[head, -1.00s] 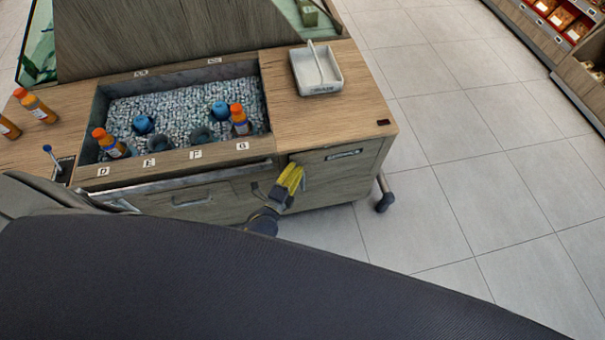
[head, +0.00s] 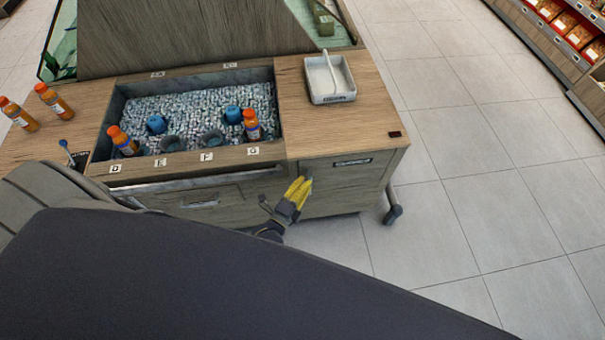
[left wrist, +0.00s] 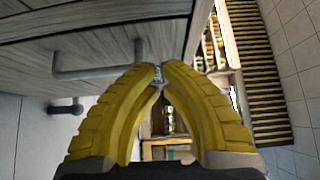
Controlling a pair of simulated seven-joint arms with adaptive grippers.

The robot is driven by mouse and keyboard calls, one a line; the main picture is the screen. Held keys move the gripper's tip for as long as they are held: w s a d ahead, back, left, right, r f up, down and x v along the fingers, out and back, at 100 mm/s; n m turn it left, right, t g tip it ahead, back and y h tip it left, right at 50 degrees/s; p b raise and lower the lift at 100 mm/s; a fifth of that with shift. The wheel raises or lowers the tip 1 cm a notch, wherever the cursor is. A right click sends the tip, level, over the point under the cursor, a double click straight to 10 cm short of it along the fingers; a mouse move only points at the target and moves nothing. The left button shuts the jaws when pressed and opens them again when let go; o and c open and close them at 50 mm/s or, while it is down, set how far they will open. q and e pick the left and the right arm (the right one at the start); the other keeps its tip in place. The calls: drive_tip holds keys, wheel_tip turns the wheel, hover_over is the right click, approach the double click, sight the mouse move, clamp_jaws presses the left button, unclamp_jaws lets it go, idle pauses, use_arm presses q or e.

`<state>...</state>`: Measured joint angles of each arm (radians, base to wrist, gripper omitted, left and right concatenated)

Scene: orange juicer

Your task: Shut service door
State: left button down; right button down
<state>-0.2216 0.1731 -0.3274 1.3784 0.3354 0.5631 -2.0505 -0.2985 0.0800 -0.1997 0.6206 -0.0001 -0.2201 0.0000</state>
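The service door seems to be the wooden front panel (head: 340,186) with a dark label, on the right of the juicer cart. It looks about flush with the cart front, but I cannot tell whether a small gap is left. My left gripper (head: 300,186) is at the left side of this panel, yellow fingers pointing up toward it. In the left wrist view, the fingertips (left wrist: 160,70) come together with no object clearly held. A grey bar handle (left wrist: 92,73) on a wooden panel shows just beyond the left finger; contact is unclear. My right gripper is not in view.
The cart's counter has a well of ice (head: 190,115) with orange bottles and blue-capped items. A white tray (head: 330,98) sits at the right. A caster (head: 393,214) stands out at the cart's right corner. The tiled floor (head: 490,190) to the right is clear.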

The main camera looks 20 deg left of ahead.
use_arm(q)
drive_tip(key=s+a, duration=0.3)
drive_tip(key=s, duration=0.6)
drive_tip(key=s+f+n+g, duration=0.4)
drive_tip(key=s+f+n, duration=0.15)
drive_tip(key=f, duration=0.55)
drive_tip(key=s+f+n+g, duration=0.4)
drive_tip(key=s+f, duration=0.2)
drive_tip(key=f, duration=0.5)
drive_tip(key=s+a+f+n+g+y, duration=0.1)
drive_tip(key=s+a+f+n+g, duration=0.1)
drive_tip(key=s+f, duration=0.6)
drive_tip(key=s+a+f+n+g+y, duration=0.1)
drive_tip(key=s+f+n+g, duration=0.3)
drive_tip(key=s, duration=1.1)
wheel_tip(320, 180, down, 4)
drive_tip(key=shift+s+a+g+y, duration=0.35)
drive_tip(key=shift+a+g, duration=0.3)
drive_tip(key=shift+g, duration=0.55)
